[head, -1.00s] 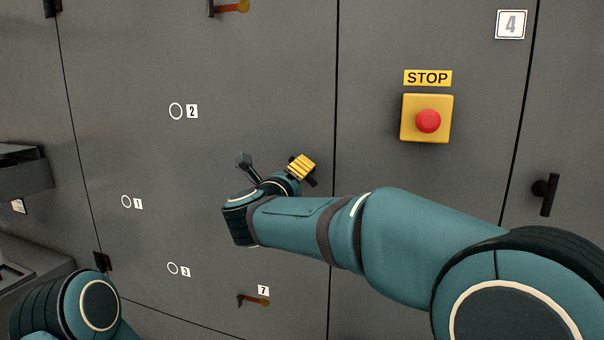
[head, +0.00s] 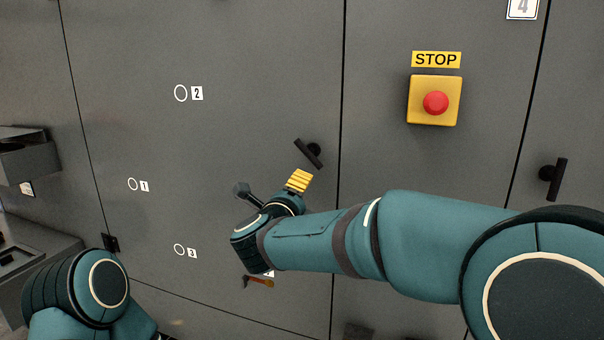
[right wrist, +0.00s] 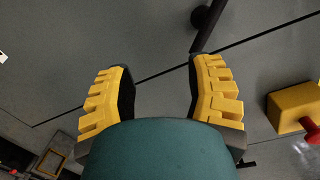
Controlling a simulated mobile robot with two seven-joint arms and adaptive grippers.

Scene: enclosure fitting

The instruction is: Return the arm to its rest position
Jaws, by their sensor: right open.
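My right arm reaches in from the right in the head view. Its gripper (head: 299,181) has yellow ribbed fingers and is in front of the grey enclosure door (head: 250,60), just below a black door handle (head: 309,153). In the right wrist view the two yellow fingers (right wrist: 160,95) stand wide apart with nothing between them. The handle (right wrist: 208,20) shows beyond the right finger there, apart from it. Of my left arm, only a teal joint shows at the lower left of the head view; its gripper is out of sight.
A yellow box with a red stop button (head: 435,102) is on the panel to the right, under a STOP label (head: 436,59). Another black handle (head: 554,179) is at far right. An orange-handled lever (head: 258,282) is low on the door. Grey ledges (head: 25,170) stick out at left.

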